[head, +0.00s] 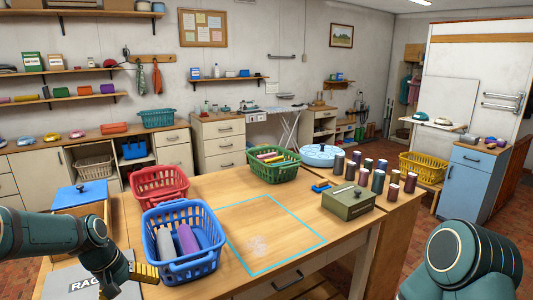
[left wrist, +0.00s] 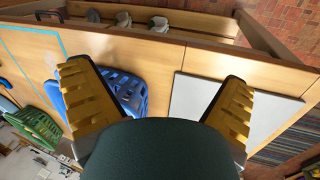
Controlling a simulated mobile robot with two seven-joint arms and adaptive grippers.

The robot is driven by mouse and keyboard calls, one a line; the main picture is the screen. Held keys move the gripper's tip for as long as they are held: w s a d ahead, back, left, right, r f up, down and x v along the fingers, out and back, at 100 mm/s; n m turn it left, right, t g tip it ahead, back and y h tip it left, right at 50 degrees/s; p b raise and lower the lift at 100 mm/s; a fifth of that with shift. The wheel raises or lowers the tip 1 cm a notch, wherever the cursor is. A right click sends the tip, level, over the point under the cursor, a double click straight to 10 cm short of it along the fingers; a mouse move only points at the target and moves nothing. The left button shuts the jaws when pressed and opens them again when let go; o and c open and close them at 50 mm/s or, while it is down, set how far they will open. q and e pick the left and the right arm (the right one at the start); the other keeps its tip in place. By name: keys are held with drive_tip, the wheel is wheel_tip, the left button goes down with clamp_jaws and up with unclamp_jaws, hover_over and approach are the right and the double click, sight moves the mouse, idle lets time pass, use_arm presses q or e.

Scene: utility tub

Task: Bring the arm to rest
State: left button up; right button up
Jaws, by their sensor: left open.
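My left arm comes in from the left in the head view, over the table's left end. Its gripper (head: 145,272) shows yellow fingers, just left of the blue basket (head: 160,262). In the left wrist view the two yellow fingers of my left gripper (left wrist: 156,78) stand wide apart with nothing held between them. The blue basket also shows there, partly hidden behind the left finger (left wrist: 125,88). My right arm shows only as a rounded dark green link at the lower right of the head view; its gripper is out of view.
A red basket (head: 160,172), a green basket (head: 250,172), a green metal box (head: 347,205) and several thread spools (head: 378,181) stand on the table. A grey panel lettered "RAG" (head: 70,279) lies below my left arm.

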use_arm(q)
drive_tip(key=w+d+f, duration=0.1)
drive_tip(key=d+f, duration=0.5)
drive_tip(key=f, duration=0.3)
drive_tip(key=s+d+f+m, duration=0.3)
drive_tip(key=s+d+f, duration=1.2)
drive_tip(key=f, duration=0.1)
drive_tip(key=shift+s+d+h, duration=0.35)
drive_tip(key=shift+h, duration=0.05)
